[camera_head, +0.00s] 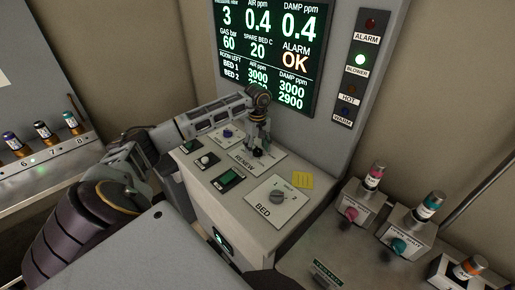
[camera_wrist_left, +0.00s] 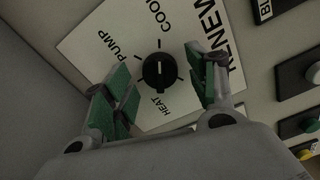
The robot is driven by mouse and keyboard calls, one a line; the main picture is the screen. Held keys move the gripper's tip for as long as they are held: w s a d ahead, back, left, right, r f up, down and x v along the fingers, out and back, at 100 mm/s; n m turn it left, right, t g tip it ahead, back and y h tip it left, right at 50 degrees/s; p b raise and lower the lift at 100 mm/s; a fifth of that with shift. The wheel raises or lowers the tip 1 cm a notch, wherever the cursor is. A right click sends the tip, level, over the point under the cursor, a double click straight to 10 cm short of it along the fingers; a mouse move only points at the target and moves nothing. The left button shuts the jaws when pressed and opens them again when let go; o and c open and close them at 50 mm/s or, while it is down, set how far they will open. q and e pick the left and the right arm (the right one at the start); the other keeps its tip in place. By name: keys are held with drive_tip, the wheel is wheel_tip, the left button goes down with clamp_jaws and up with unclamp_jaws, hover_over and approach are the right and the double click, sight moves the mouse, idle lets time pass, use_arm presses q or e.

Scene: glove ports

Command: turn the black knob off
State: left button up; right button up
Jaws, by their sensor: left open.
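The black knob (camera_wrist_left: 160,71) sits on a white plate (camera_wrist_left: 83,48) lettered RENEW, with PUMP, COOL and HEAT printed around it. A short white line marks the knob's face; I cannot tell for sure which label it points to. In the head view the knob (camera_head: 258,152) shows small and dark beneath my left gripper (camera_head: 259,143). In the wrist view my left gripper (camera_wrist_left: 165,92) is open, its green-padded fingers on either side of the knob with gaps between. My right gripper is not in view.
The display (camera_head: 268,50) stands behind. Bottles on valve boxes (camera_head: 351,206) stand at right.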

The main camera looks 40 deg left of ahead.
use_arm(q)
drive_tip(key=shift+f, duration=0.3)
drive_tip(key=c, duration=1)
drive_tip(key=shift+c, duration=0.3)
